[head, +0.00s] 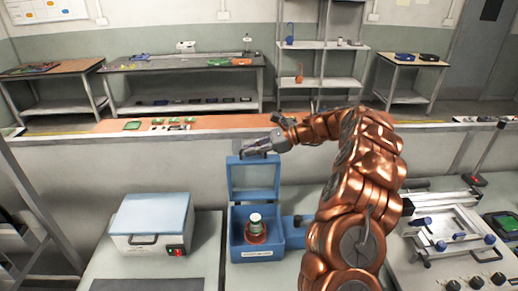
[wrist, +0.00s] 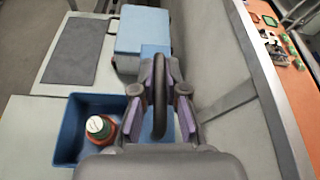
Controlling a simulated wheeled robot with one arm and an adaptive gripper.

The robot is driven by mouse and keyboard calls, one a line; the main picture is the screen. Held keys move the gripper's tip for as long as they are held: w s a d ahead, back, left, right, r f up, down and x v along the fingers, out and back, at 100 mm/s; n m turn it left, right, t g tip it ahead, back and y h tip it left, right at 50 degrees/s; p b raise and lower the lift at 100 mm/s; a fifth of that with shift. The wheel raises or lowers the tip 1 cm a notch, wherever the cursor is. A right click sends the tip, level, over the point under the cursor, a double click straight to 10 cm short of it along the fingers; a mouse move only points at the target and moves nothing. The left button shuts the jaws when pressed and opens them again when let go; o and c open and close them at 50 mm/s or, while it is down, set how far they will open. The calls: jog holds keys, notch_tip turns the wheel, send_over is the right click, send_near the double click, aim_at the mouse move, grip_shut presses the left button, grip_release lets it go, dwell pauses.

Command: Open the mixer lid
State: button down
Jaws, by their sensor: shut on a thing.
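The mixer is a blue box (head: 285,234) on the bench, with its lid (head: 232,180) raised about upright at the back. A red container with a white cap (head: 255,228) stands inside the box; it also shows in the wrist view (wrist: 100,128). My gripper (head: 258,147) is at the top edge of the raised lid. In the wrist view my gripper (wrist: 160,95) is shut on the dark curved lid handle (wrist: 159,100), which lies between the fingers. The box's open interior (wrist: 65,145) shows at lower left there; the gripper hides most of the lid.
A white device with a blue top (head: 152,215) stands left of the mixer, with a dark mat (wrist: 75,50) beside it. A fixture with blue knobs (head: 450,240) is at right. A low wall with an orange-topped ledge (head: 200,125) runs behind the bench.

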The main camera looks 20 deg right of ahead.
jog(key=shift+f, duration=0.3)
jog(key=c, duration=1.4)
grip_release()
jog(key=shift+w, duration=0.1)
jog(key=shift+o, duration=1)
jog(key=shift+r, duration=0.1)
jog(key=shift+r, duration=0.1)
jog(key=v, duration=1.2)
jog(key=shift+a, duration=0.1)
